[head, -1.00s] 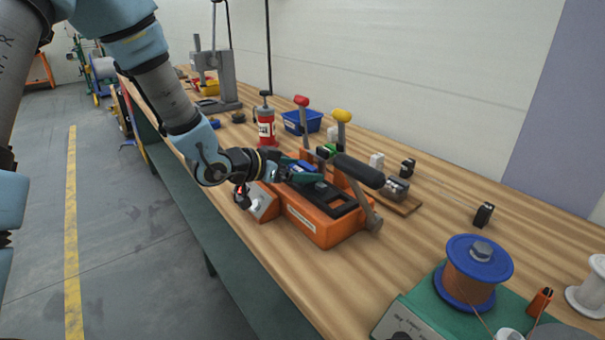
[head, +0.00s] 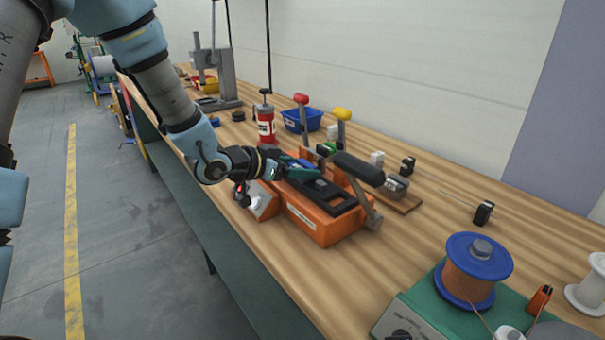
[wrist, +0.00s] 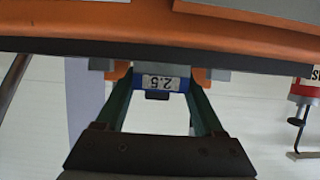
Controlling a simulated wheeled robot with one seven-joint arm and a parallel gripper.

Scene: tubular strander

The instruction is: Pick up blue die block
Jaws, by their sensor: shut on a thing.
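The blue die block (wrist: 184,85) shows in the wrist view with a white "2.5" label, between the two green fingers of my gripper (wrist: 160,95). My gripper is shut on it. In the head view, my gripper (head: 302,170) is at the near left end of the black top of an orange bench machine (head: 318,222). Only a little blue of the block shows there, the rest hidden by the fingers. I cannot tell whether the block is still touching the machine.
The machine's lever with a black grip (head: 358,168) rises just right of my gripper. Red-knobbed (head: 301,99) and yellow-knobbed (head: 342,114) levers stand behind. A red canister (head: 265,125), blue bin (head: 303,120) and copper spool (head: 470,273) share the wooden bench.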

